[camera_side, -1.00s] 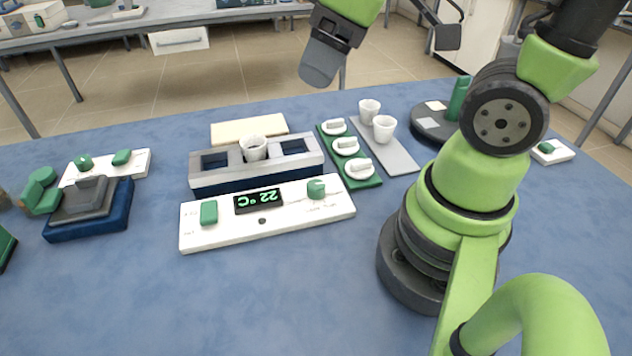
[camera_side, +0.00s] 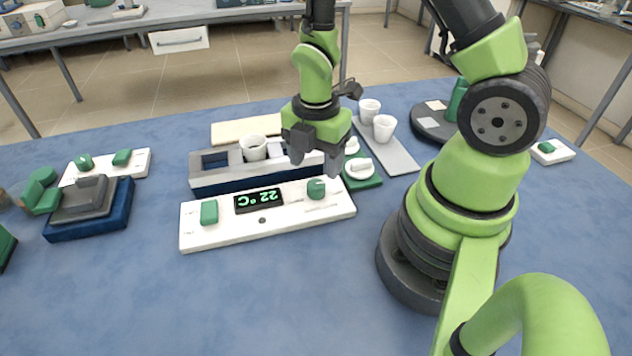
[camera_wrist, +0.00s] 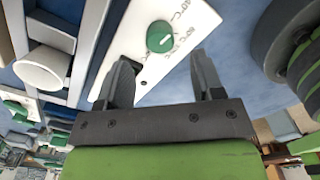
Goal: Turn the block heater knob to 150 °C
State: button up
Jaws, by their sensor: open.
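The block heater has a white control panel (camera_side: 266,222) in front of its metal block (camera_side: 208,178). Its round green knob (camera_side: 316,189) sits at the panel's right end, with a white pointer mark on top. The knob also shows in the wrist view (camera_wrist: 160,37), with temperature labels around it. The display (camera_side: 258,200) reads 22 °C, upside down in the side view. A green switch (camera_side: 209,212) is at the panel's left end. My gripper (camera_side: 314,163) is open, pointing down above and slightly behind the knob, apart from it. In the wrist view the knob lies beyond and between the two fingertips (camera_wrist: 160,75).
A white crucible (camera_side: 253,148) stands in the block. A green tray (camera_side: 365,180) with white lids and a grey tray (camera_side: 398,160) with two white cups lie right of the heater. A balance-like device (camera_side: 90,205) stands at left. The table front is clear.

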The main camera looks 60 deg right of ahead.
aim_at(316, 183)
jog(key=shift+f, duration=2.85)
jog(key=c, duration=0.9)
